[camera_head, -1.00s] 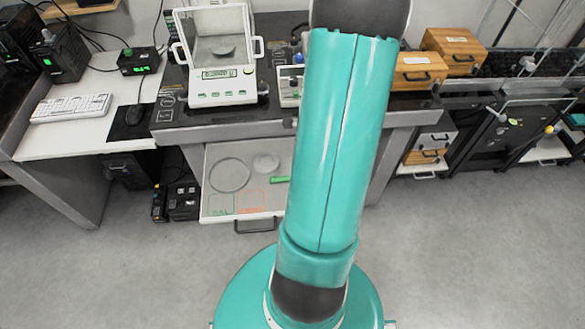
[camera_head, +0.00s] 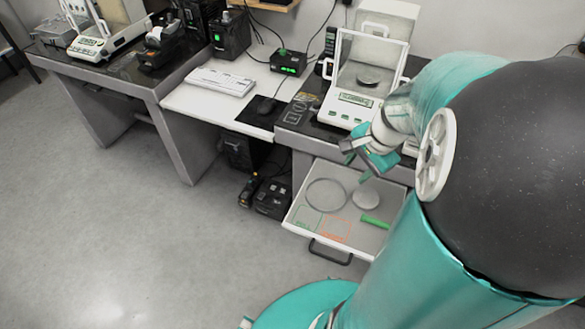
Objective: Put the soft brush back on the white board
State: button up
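My gripper (camera_head: 357,166) is at the end of my bent arm, above the far part of an open white drawer (camera_head: 301,230) and in front of the balance. Its two green fingertips look apart, and I see nothing between them, though it is small in view. In the drawer, a green bar-shaped thing (camera_head: 375,221) lies at the right, below and apart from my gripper. I cannot tell whether it is the soft brush. I cannot make out a separate white board; the drawer's pale floor bears a green and an orange outlined square.
A large ring-like disc (camera_head: 326,195) and a smaller disc (camera_head: 366,200) lie in the drawer. A white balance (camera_head: 350,105) with raised glass stands behind it. My arm hides the right side.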

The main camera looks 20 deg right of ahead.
jog(key=s+a+r+n+t, duration=0.1)
jog(key=s+a+r+n, duration=0.1)
jog(key=a+r+n, duration=0.4)
jog(key=s+a+r+n+t+h, duration=0.1)
jog(key=s+a+r+n+t, duration=0.1)
jog(key=a+r+n, duration=0.5)
jog(key=a+n, duration=0.3)
jog(key=a, duration=0.3)
jog(key=shift+s+a+r, duration=0.15)
jog(key=shift+s+r, duration=0.05)
jog(key=shift+r, duration=0.1)
